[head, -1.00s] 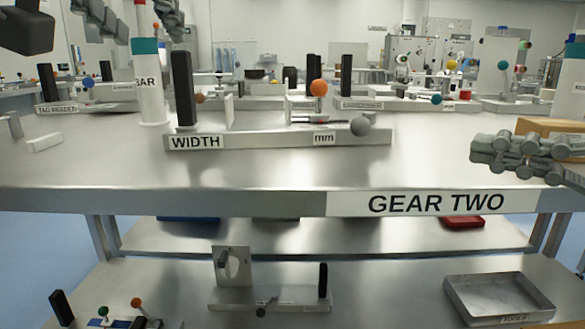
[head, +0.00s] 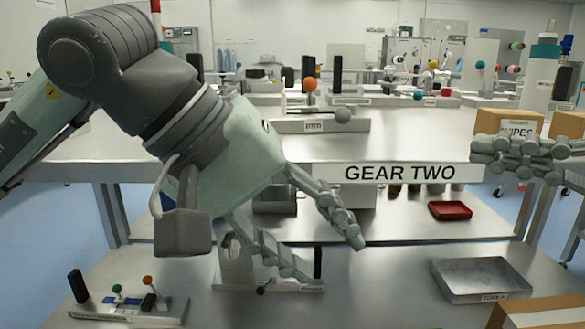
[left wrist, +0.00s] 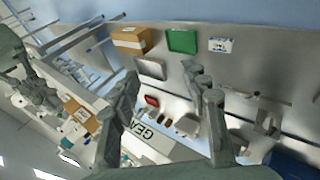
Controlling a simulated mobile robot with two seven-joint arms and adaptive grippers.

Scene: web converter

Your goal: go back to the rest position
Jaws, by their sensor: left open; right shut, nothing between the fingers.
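My left gripper (head: 328,258) hangs in front of the GEAR TWO table (head: 300,150) with its two fingers spread and nothing between them. It points down and to the right. Its fingers also show spread in the left wrist view (left wrist: 160,76). My right gripper (head: 520,155) is at the right, in front of the table edge, with its fingers together and empty. My left arm hides the left part of the table.
On the tabletop stand a fixture with an orange ball (head: 310,84) and cardboard boxes (head: 500,122). On the lower shelves are a red tray (head: 450,210), a metal tray (head: 480,278) and a fixture with coloured knobs (head: 125,305). Blue floor (head: 50,235) shows at left.

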